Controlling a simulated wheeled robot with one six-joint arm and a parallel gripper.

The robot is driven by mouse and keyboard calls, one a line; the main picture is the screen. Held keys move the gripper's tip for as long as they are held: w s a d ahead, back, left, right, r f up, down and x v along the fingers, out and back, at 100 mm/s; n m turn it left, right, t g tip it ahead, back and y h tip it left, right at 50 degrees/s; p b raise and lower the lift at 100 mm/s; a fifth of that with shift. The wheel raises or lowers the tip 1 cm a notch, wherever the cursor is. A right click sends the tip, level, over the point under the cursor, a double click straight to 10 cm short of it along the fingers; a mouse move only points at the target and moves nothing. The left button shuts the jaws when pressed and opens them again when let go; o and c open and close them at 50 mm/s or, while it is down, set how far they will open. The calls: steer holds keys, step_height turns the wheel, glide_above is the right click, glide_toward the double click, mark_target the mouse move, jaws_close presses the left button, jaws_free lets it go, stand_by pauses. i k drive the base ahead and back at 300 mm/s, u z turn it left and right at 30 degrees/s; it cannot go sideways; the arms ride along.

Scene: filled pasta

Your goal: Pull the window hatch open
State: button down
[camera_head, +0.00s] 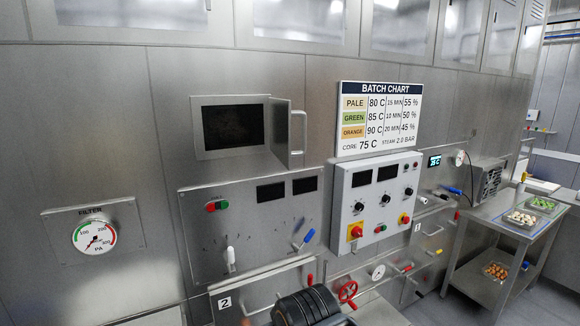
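The window hatch is set in the steel wall left of the batch chart, with a pale metal frame (197,128) around a dark rectangular opening (233,126). Its door panel (281,133) stands out from the wall at the right side of the frame, so the hatch appears open. A bar handle (303,132) is on the door's outer edge. Nothing is touching the door or the handle. I cannot make out anything inside the dark opening. My gripper is not in view; a dark ridged part at the bottom middle may belong to my arm.
Below the hatch is a panel (225,262) with buttons and levers. A control box (345,230) with knobs projects from the wall at its right, under the batch chart (380,118). A filter gauge (95,237) is at left. A steel table (485,255) with food trays stands at right.

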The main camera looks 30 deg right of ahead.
mark_target(280, 114)
steer(key=u, duration=0.55)
steer(key=i, duration=0.95)
steer(key=u, duration=0.05)
